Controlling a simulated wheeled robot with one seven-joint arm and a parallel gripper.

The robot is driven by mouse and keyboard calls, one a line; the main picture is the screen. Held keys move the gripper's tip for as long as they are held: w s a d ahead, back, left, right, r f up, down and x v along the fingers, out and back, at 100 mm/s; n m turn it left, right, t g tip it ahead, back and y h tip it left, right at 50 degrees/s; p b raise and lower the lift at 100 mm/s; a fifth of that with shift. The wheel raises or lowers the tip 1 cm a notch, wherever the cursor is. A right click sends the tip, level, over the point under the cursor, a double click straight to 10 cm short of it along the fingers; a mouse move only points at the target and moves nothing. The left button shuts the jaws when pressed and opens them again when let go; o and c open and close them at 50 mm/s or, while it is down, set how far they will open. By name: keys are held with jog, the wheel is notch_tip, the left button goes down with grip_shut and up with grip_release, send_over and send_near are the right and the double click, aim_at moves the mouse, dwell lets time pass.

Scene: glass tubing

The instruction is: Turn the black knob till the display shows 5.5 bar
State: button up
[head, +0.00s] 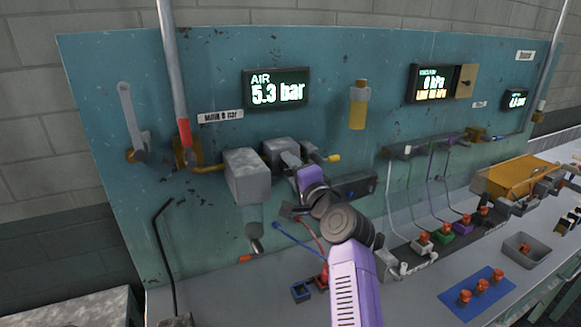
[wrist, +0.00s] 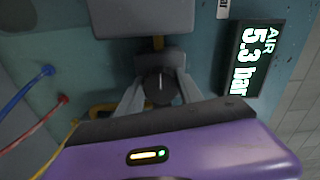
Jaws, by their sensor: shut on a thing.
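The air display (head: 276,90) on the teal panel reads 5.3 bar in the head view. It also shows, turned sideways, in the wrist view (wrist: 252,60). The black knob (wrist: 158,86) is in the middle of the wrist view, with a pale line on its face. My gripper (wrist: 160,92) has one finger on each side of the knob and is shut on it. In the head view my purple arm comes up from the bottom and hides the knob.
Grey boxes (head: 246,176) stand out from the panel just left of my gripper. A blue and a red hose end (wrist: 47,71) lie to the left in the wrist view. A blue mat (head: 477,294) with orange-topped pieces is on the bench at the lower right.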

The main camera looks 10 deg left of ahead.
jog(key=shift+f, duration=0.15)
jog(key=o, duration=1.4)
jog(key=b+v, duration=0.1)
jog(key=v, duration=0.6)
jog(key=shift+s+d, duration=0.25)
jog(key=shift+s, duration=0.1)
